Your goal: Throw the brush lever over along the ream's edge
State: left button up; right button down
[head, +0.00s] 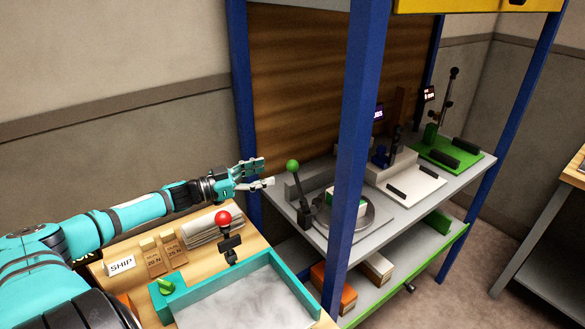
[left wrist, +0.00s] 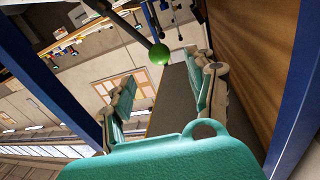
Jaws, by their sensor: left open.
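The lever with a green knob (head: 293,166) stands upright on the grey bench, beside a round metal plate (head: 354,225). A white and green block (head: 345,203), which looks like the ream, sits on that plate, partly hidden by a blue post. My left gripper (head: 267,172) is open and empty, just left of the green knob and apart from it. In the left wrist view the green knob (left wrist: 159,54) shows ahead, between the lines of the two spread fingers (left wrist: 165,92). My right gripper is not in view.
A blue post (head: 354,130) stands right of the lever. A wooden table (head: 130,250) at left carries a teal tray (head: 290,280), a red-knobbed lever (head: 223,218), a SHIP sign (head: 121,265) and folded sheets (head: 213,228). A green plate (head: 470,165) lies farther back.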

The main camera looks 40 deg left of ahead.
aim_at(294, 166)
pick_arm(q)
jog(key=shift+p+x, duration=0.65)
jog(key=shift+x, duration=4.1)
jog(key=c, duration=1.1)
grip_shut()
jog(key=shift+d, duration=0.1)
